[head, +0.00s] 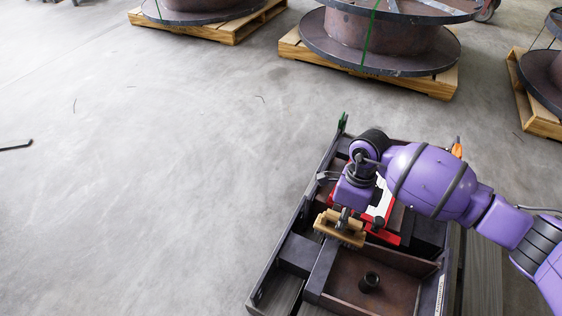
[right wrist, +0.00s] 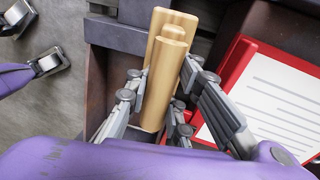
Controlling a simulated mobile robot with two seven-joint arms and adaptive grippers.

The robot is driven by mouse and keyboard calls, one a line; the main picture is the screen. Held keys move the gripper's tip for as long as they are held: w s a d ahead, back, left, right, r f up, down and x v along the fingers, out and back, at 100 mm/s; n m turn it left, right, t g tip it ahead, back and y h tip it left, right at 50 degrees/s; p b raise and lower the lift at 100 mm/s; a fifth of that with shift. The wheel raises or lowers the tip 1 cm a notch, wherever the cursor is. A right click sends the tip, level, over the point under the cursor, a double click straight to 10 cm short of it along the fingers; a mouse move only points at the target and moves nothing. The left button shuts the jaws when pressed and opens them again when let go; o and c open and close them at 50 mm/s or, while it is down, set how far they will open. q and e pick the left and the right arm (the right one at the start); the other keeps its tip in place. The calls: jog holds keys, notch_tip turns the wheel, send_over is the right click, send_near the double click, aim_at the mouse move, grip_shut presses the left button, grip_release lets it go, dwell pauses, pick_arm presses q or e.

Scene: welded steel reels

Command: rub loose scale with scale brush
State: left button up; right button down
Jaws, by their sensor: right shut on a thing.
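The scale brush (head: 338,229) has a pale wooden body; it also shows in the right wrist view (right wrist: 160,85). My right gripper (head: 344,217) is shut on it, with fingers on both sides of the wood in the right wrist view (right wrist: 155,108). The brush is over the left part of a dark steel tray (head: 259,282). Its bristles are hidden, so I cannot tell whether it touches anything. I cannot make out loose scale.
A red clipboard with white paper (right wrist: 262,100) lies close beside the right gripper. A small dark cup (head: 370,281) stands in the tray's rusty front compartment. Large steel reels (head: 382,40) sit on wooden pallets (head: 440,84) behind. The floor at left is mostly clear.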

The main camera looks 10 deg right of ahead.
notch_tip(320, 180, up, 3)
jog(key=shift+f+p, duration=0.2)
jog(key=shift+p, duration=0.6)
jog(key=shift+r+p, duration=0.85)
jog(key=shift+r, duration=0.4)
pick_arm(q)
jog(key=s+r, duration=0.1)
jog(key=s+a+r, duration=0.1)
jog(key=r, duration=0.1)
jog(key=shift+n, duration=0.4)
jog(key=shift+w, duration=0.15)
